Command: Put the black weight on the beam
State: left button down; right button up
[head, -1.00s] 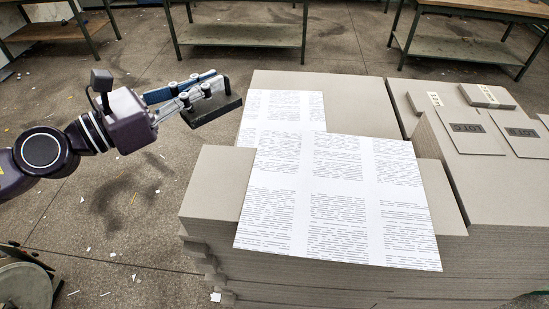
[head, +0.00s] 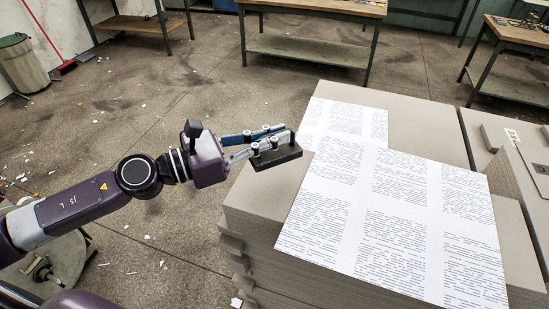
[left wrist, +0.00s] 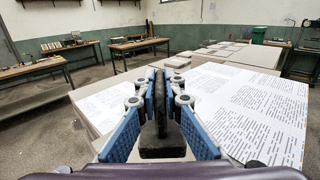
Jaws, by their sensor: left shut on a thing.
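The black weight (head: 278,156) is a dark flat block with a raised handle. My left gripper (head: 270,141) is shut on its handle, with the block hanging below the blue-padded fingers. I cannot pick out a beam in either view. My right gripper is not in view.
A tall greyboard stack (head: 262,194) carries printed white sheets (head: 395,215). More board piles (head: 530,165) stand at the right. Workbenches (head: 312,45) line the back. A bin (head: 25,68) and a red broom (head: 68,67) are far left. A round grey metal part (head: 50,262) is at lower left.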

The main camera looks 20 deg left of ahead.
aim_at(274, 157)
pick_arm(q)
jog(key=shift+f, duration=1.15)
notch_tip(274, 157, down, 3)
jog(key=shift+r, duration=0.15)
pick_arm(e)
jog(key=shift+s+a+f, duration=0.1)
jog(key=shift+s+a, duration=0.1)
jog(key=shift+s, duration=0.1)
pick_arm(q)
jog(key=shift+f, duration=0.25)
jog(key=c, duration=2.2)
grip_release()
jog(key=shift+f, duration=0.1)
jog(key=shift+o, duration=0.6)
jog(key=shift+s, duration=0.1)
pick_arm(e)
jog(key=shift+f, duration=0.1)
